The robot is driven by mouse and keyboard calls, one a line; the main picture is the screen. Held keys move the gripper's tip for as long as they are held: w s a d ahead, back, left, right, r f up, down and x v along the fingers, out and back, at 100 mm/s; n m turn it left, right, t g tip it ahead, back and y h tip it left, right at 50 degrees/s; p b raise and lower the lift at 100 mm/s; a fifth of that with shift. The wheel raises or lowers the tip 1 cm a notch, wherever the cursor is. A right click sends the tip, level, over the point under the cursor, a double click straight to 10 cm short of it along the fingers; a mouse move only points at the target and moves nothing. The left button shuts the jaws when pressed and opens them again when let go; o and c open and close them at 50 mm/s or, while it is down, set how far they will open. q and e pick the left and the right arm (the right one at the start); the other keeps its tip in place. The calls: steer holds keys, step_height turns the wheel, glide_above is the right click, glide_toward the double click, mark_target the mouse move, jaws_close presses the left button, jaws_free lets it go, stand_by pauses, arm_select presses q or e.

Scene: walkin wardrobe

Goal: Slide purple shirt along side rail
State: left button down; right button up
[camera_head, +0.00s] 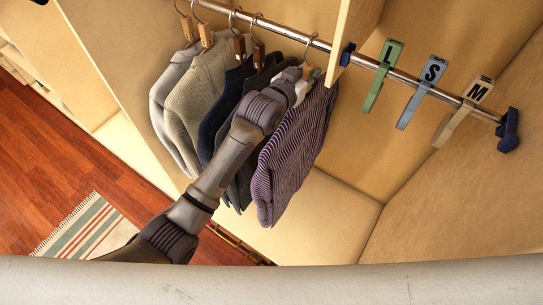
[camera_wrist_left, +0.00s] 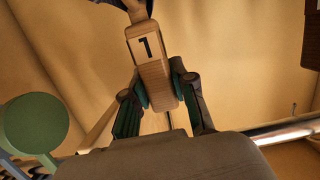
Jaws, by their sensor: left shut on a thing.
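The purple striped shirt (camera_head: 292,150) hangs at the right end of the row of clothes on the side rail (camera_head: 270,25). Its hanger hook (camera_head: 309,46) is over the rail, just left of the wooden divider. My left gripper (camera_head: 301,76) reaches up to the top of this shirt and hides part of its hanger. In the left wrist view, the left gripper (camera_wrist_left: 160,92) is shut on a wooden hanger block (camera_wrist_left: 150,58) marked "1", with a finger on each side. My right gripper is not in view.
Several other garments (camera_head: 195,100) hang close on the left. The wooden divider (camera_head: 350,35) stands close to the right. Beyond it hang green L (camera_head: 383,75), blue S (camera_head: 421,92) and beige M (camera_head: 463,110) size tags. A striped rug (camera_head: 88,230) lies on the floor.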

arm_select(q)
steer(key=shift+s+d+r, duration=0.1)
steer(key=shift+d+r, duration=0.05)
steer(key=shift+d, duration=0.05)
steer(key=c, duration=0.9)
jaws_free()
steer(key=shift+o, duration=0.2)
